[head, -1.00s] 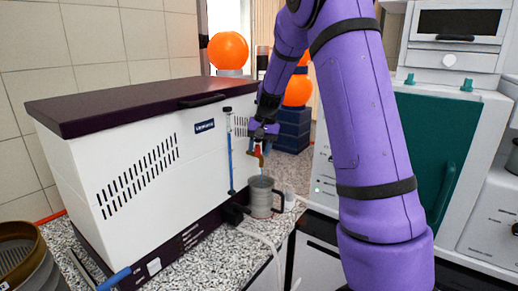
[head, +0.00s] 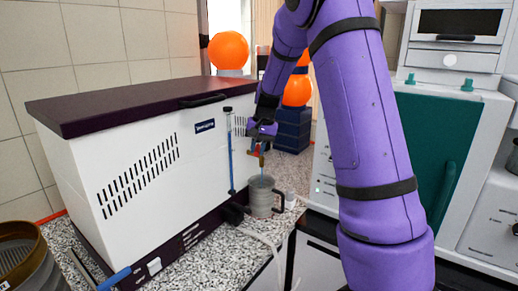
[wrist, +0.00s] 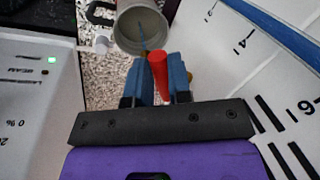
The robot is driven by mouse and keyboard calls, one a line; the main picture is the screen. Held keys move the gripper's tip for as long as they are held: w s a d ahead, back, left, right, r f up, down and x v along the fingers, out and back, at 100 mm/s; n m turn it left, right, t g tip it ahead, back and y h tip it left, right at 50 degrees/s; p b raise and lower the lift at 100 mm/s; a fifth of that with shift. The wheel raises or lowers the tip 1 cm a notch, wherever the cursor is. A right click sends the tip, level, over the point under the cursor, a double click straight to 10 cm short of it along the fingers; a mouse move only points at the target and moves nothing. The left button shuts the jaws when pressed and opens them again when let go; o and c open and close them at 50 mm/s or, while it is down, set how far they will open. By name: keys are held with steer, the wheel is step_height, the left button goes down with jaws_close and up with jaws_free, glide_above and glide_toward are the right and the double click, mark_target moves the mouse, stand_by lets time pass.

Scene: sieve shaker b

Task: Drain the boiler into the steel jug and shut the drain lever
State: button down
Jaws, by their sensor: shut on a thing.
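The boiler (head: 95,178) is a white box with a dark lid, standing on the counter at left in the head view. Its drain tap (head: 261,159) sticks out at the right end. My gripper (wrist: 160,80) is shut on the red drain lever (wrist: 159,70), which sits between its blue fingers. In the head view the gripper (head: 261,140) hides most of the lever. The grey steel jug (head: 261,196) stands upright under the tap, and it also shows in the wrist view (wrist: 128,40). A thin bluish stream runs from the tap into the jug. The liquid level inside is unclear.
A blue sight tube (head: 230,155) runs up the boiler front beside a scale. A small white cup (head: 290,201) stands right of the jug. A pale hose (head: 262,240) hangs over the counter edge. Stacked sieves (head: 30,262) stand at front left.

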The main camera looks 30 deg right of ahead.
steer(key=m, duration=0.3)
steer(key=shift+w+a+h, duration=0.3)
steer(key=shift+w+a, duration=0.1)
steer(key=shift+w+a+m+t, duration=0.15)
steer(key=shift+w+m, duration=0.1)
steer(key=shift+m, duration=0.55)
steer(key=shift+w+a+m+t, duration=0.15)
steer(key=shift+w+m, duration=0.1)
steer(key=shift+m, duration=0.55)
steer(key=c, duration=1.1)
jaws_free()
steer(key=shift+o, duration=0.2)
steer(key=shift+v, duration=3.75)
steer(key=shift+s+a, duration=0.15)
